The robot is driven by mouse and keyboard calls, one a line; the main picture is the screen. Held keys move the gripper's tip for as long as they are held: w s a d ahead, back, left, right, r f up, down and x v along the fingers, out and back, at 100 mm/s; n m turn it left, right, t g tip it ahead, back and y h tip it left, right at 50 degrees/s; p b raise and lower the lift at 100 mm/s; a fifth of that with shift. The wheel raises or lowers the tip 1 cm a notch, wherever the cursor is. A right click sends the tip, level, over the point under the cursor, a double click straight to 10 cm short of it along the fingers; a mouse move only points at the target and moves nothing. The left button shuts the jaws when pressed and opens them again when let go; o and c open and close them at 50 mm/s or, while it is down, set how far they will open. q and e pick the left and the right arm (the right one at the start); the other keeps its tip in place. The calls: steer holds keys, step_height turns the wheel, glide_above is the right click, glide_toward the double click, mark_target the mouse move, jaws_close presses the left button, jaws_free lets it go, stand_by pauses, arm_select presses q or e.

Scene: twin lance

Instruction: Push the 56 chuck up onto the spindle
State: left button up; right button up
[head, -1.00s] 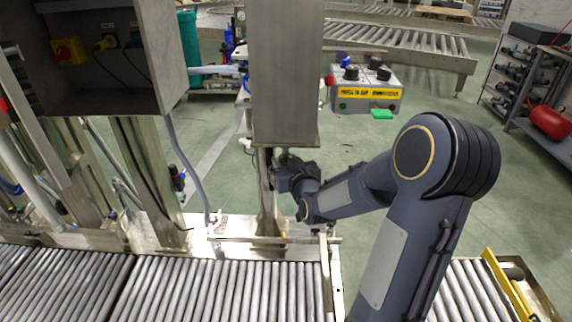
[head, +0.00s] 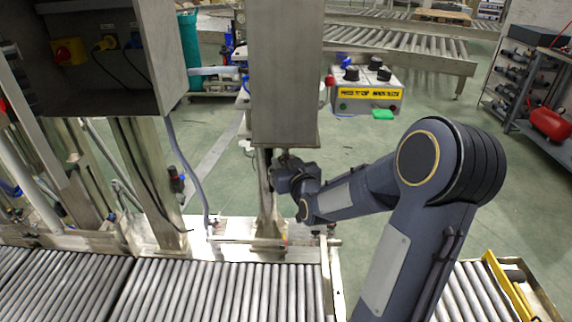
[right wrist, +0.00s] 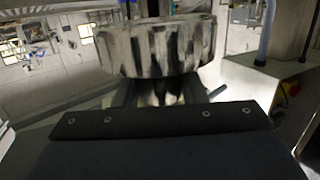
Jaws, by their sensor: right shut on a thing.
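The chuck (right wrist: 155,47) is a thick, ribbed metal disc in the right wrist view. It sits just above my right gripper's fingers. My right gripper (right wrist: 158,95) is shut on its narrower lower part, which shows between the fingers. A short shaft, likely the spindle (right wrist: 152,8), shows above the disc and is cut off by the frame's top. I cannot tell whether the two touch or have a gap. In the head view my right gripper (head: 272,172) is just under the steel housing (head: 285,75); the chuck is not clear there. My left gripper is not in view.
A control box (head: 365,92) with black knobs, a red knob and a green button stands right of the housing. A steel cabinet (head: 110,60) hangs at the left. Roller conveyors (head: 225,290) run along the front.

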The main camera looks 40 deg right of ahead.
mark_target(287, 153)
steer(key=shift+r+b, duration=0.15)
steer(key=shift+b, duration=0.25)
stand_by(0.5)
steer(key=shift+r+p, duration=0.9)
steer(key=shift+r, duration=0.9)
stand_by(0.5)
steer(key=o, duration=1.4)
steer(key=shift+c, duration=0.2)
steer(key=shift+f, duration=0.2)
steer(key=v, duration=0.8)
steer(key=shift+b, duration=0.35)
steer(key=shift+r, duration=0.15)
